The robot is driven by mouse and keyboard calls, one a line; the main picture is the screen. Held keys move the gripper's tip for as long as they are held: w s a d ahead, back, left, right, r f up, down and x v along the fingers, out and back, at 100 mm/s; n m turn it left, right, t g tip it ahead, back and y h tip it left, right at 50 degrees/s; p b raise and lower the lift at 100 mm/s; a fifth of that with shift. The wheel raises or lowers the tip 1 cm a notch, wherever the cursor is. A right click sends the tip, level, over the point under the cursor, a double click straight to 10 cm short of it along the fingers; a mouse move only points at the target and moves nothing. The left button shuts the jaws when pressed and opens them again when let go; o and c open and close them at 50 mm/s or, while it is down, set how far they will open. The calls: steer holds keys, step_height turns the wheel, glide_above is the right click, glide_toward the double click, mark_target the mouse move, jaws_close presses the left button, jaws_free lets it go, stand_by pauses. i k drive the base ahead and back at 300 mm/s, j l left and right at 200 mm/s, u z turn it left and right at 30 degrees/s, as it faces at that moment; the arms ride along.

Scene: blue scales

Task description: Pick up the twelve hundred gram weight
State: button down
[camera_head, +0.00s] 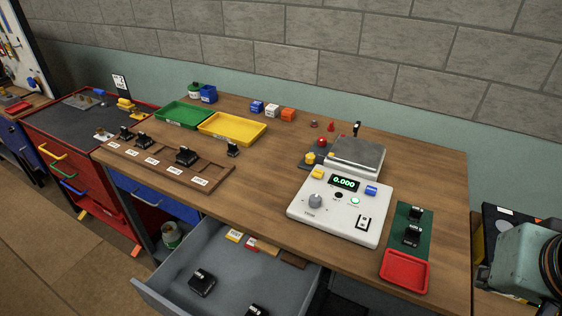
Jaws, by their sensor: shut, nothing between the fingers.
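I cannot read which weight is the twelve hundred gram one. Several black weights with small handles are in view. A large one (186,156) and two smaller ones (126,133) (142,140) sit at the wooden rack with white labels (214,170). One weight (232,150) stands on the table just right of the rack. Two weights (415,213) (411,236) stand on a dark green mat (402,217) beside the scale. Two more (202,283) (257,310) lie in the open drawer, one cut by the frame's bottom edge. My gripper is not in view.
A white scale (331,222) reads 0.000. Its metal pan (356,154) is empty. A red tray (404,272) is at the front right. Green (185,115) and yellow (232,127) trays are behind the rack. The grey drawer (155,299) juts out in front. The middle tabletop is clear.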

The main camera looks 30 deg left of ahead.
mark_target(201, 283)
steer(key=u, duration=2.55)
